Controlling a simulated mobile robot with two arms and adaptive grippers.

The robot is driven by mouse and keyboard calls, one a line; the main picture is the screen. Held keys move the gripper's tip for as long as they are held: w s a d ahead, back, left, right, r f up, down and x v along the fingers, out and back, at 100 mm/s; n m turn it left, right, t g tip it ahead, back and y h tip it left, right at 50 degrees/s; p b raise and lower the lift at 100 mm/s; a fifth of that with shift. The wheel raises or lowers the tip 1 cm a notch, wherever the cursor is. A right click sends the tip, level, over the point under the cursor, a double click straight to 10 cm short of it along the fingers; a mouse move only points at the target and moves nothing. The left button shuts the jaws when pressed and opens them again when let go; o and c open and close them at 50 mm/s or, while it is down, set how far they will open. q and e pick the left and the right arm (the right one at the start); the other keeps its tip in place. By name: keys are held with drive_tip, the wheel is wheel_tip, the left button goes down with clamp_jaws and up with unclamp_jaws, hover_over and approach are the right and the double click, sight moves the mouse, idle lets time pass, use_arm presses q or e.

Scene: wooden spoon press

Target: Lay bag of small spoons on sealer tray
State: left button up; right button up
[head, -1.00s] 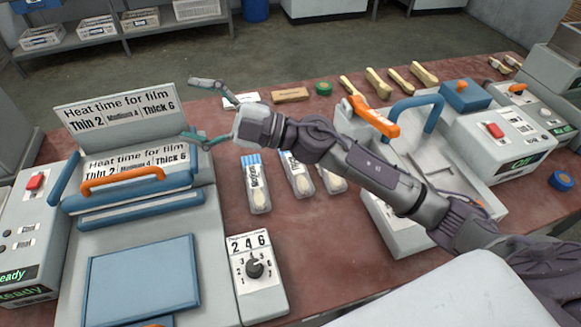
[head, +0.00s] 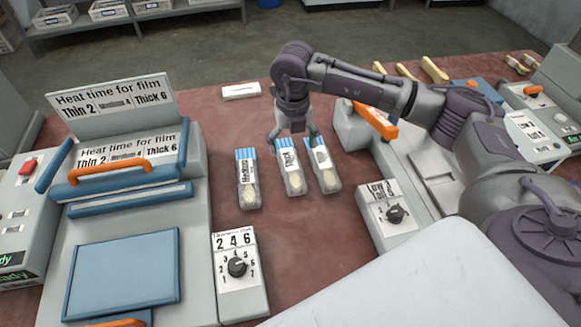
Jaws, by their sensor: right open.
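Three clear bags with blue tops and a spoon in each lie in a row on the red-brown table: a left bag (head: 248,180), a middle bag (head: 289,167) labelled "Thick" and a right bag (head: 324,167). The left bag's label seems to read "Medium"; the right label is unclear. I cannot tell which bag holds small spoons. My right gripper (head: 294,141) points down, open, over the top end of the middle bag, its fingers either side; contact is unclear. The blue sealer tray (head: 122,272) is bare, in front of the left sealer. My left gripper is not in view.
The left sealer has an orange handle (head: 110,171) and a heat-time sign (head: 112,104). A dial box (head: 239,275) stands between tray and bags. A second sealer with its dial box (head: 391,213) stands right of the bags. A white block (head: 241,91) lies behind them.

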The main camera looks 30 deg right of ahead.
sight(291, 166)
wheel_tip(291, 166, down, 3)
drive_tip(key=shift+f, duration=0.15)
drive_tip(key=shift+w+a+f+p, duration=0.1)
drive_tip(key=shift+f+p, duration=0.35)
drive_tip(key=shift+f, duration=0.9)
drive_tip(key=shift+a+f+p, duration=0.1)
drive_tip(key=shift+f+p, duration=0.3)
drive_tip(key=shift+f, duration=0.95)
drive_tip(key=c, duration=1.2)
drive_tip(key=shift+o, duration=0.2)
drive_tip(key=shift+r, duration=0.1)
